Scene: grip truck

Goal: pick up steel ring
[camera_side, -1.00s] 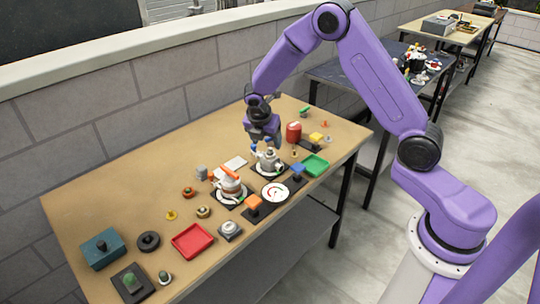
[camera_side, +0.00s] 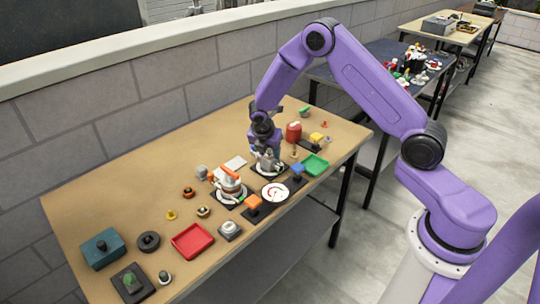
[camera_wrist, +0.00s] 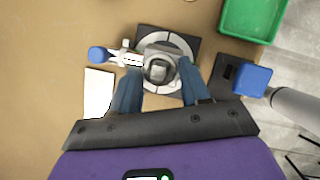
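A grey metallic piece (camera_wrist: 159,67) with a rounded rim around a small square centre stands on a dark base, with a pale segmented ring (camera_wrist: 172,38) around it. I cannot tell for sure which part is the steel ring. My gripper (camera_wrist: 160,82) is open in the wrist view, its two blue-grey fingers spread on either side of the metallic piece. I cannot tell whether they touch it. In the side view my gripper (camera_side: 267,150) is low over the same fixture (camera_side: 268,164) and partly hides it.
A blue-handled white fitting (camera_wrist: 104,54) sits left of the fixture, with a white card (camera_wrist: 98,93) below it. A green tray (camera_wrist: 252,18) and a blue block (camera_wrist: 252,79) lie to the right.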

